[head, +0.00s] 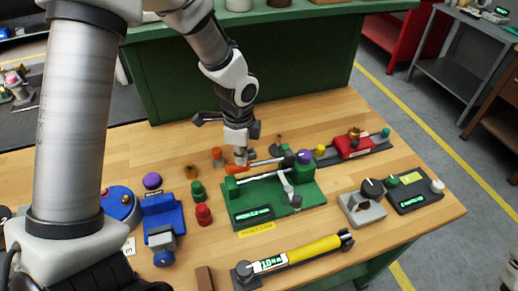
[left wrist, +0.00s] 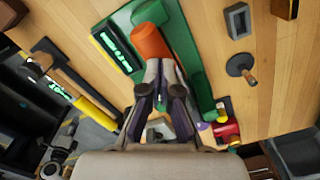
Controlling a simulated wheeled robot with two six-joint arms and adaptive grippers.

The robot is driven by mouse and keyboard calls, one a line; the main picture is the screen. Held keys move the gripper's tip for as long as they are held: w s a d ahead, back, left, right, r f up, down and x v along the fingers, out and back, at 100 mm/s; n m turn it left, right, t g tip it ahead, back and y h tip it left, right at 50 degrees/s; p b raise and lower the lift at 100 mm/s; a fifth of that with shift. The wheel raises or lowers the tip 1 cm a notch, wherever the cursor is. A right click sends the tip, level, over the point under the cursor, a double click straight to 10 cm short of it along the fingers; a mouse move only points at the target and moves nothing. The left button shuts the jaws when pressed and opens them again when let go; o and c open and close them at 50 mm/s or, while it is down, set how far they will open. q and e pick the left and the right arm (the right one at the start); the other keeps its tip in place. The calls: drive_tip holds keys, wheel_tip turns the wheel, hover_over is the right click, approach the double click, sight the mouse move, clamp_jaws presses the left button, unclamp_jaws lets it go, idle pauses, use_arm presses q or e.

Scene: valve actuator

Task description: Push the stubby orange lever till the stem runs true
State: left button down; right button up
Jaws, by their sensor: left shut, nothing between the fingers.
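The stubby orange lever (head: 236,169) is at the back left of a green fixture (head: 275,217) on the bench. In the left wrist view the lever (left wrist: 152,45) is a thick orange cylinder just beyond my fingertips. My left gripper (head: 241,160) is shut and empty. It points down right at the lever; I cannot tell whether it touches. A thin light rod (head: 262,176) runs across the fixture's top, and a grey arm (head: 287,183) stands on it. A small display (head: 252,217) with green characters sits at the front. My right gripper is not in view.
Red (head: 203,214) and green (head: 198,190) knobs stand left of the fixture, near a blue vice-like block (head: 160,214). A yellow-handled tool (head: 300,252) lies in front. A red device (head: 350,146) is back right. Bare bench lies at right front.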

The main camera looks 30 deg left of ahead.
use_arm(q)
drive_tip(key=shift+s+f, duration=0.1)
drive_tip(key=shift+f, duration=0.25)
idle(0.3)
drive_tip(key=shift+f+b, duration=0.5)
drive_tip(key=shift+f, duration=0.3)
idle(0.7)
wheel_tip(320, 180, up, 10)
drive_tip(key=w+p, duration=0.1)
drive_tip(key=p, duration=1)
drive_tip(key=shift+d+p, duration=0.4)
drive_tip(key=shift+d, duration=0.05)
drive_tip(key=shift+r+p, duration=0.75)
drive_tip(key=shift+r, duration=1.85)
